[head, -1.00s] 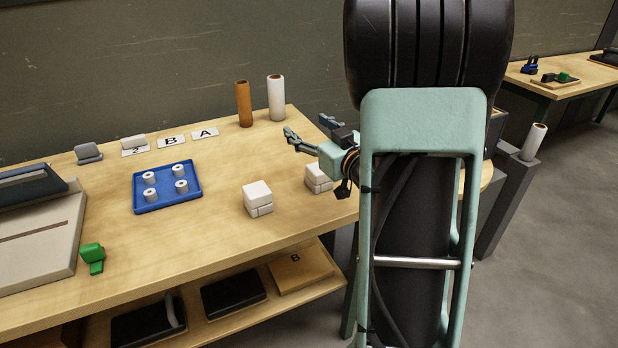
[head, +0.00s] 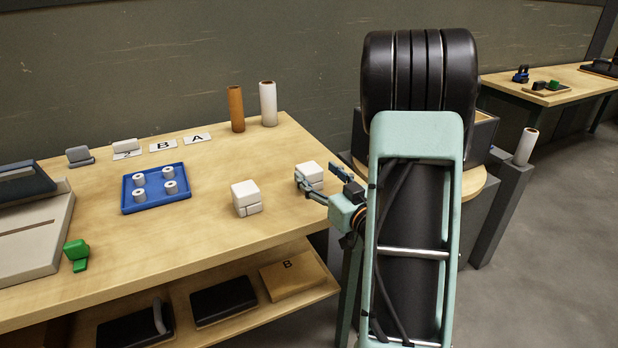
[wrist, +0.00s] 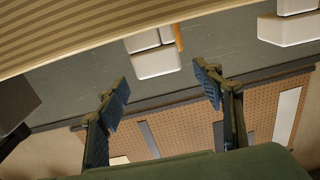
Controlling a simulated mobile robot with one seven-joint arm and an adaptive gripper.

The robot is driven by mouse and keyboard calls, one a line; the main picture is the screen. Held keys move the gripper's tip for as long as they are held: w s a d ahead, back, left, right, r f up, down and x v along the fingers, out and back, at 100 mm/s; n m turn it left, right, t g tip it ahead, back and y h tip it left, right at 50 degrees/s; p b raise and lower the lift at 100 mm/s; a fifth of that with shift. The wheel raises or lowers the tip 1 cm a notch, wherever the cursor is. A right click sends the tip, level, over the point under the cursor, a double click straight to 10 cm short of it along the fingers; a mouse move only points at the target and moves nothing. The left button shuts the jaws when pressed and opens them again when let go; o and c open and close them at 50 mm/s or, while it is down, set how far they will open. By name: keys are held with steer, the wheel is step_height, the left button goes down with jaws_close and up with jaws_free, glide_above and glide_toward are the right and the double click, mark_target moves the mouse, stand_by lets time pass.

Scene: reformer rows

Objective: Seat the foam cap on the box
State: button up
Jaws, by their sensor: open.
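Two white blocky pieces stand on the table, a left one (head: 246,196) and a right one (head: 310,170). Each has a seam between a larger upper part and a lower part. I cannot tell which is the box or the foam cap. My gripper (head: 322,178) is open and empty at the table's front right edge, beside the right white piece and partly covering it. Whether they touch is unclear. In the wrist view, the open fingers (wrist: 164,84) show with nothing between them. White blocky pieces show beyond them, one near the top middle (wrist: 153,62) and one at top right (wrist: 290,30).
A blue tray (head: 128,206) with several white rolls lies left of the white pieces. An orange cylinder (head: 236,110) and a white cylinder (head: 268,104) stand at the back. A green object (head: 77,254) is at front left. Bare tabletop lies between tray and white pieces.

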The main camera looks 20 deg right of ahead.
mark_target(315, 173)
steer(key=w, duration=0.4)
steer(key=shift+w+a+f, duration=0.2)
steer(key=shift+f, duration=0.05)
steer(key=shift+c, duration=0.3)
steer(key=c, duration=1)
